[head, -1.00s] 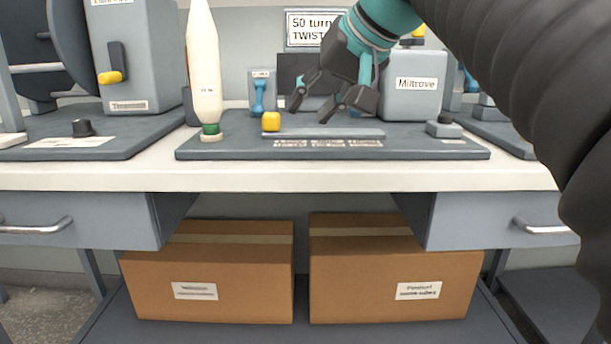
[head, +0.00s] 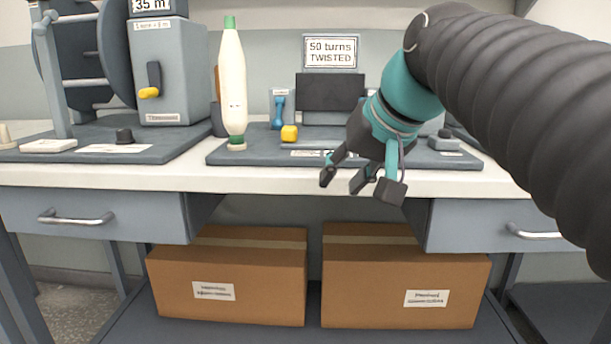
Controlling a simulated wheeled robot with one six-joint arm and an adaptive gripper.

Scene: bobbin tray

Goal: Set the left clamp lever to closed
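A blue lever (head: 279,112) stands upright on a small grey labelled block at the left of the twist tester's grey base (head: 230,155); I take it as the left clamp lever. Whether the lever's position counts as open or closed cannot be told. My gripper (head: 358,184) is open and empty, its fingers pointing down in front of the bench edge, right of the lever and clear of it. My gripper and arm hide the right part of the tester.
A white bobbin with a green tip (head: 233,85) stands left of the lever. A dark panel (head: 330,92) and a "50 turns TWISTED" sign (head: 330,52) are behind. Cardboard boxes (head: 227,275) are below.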

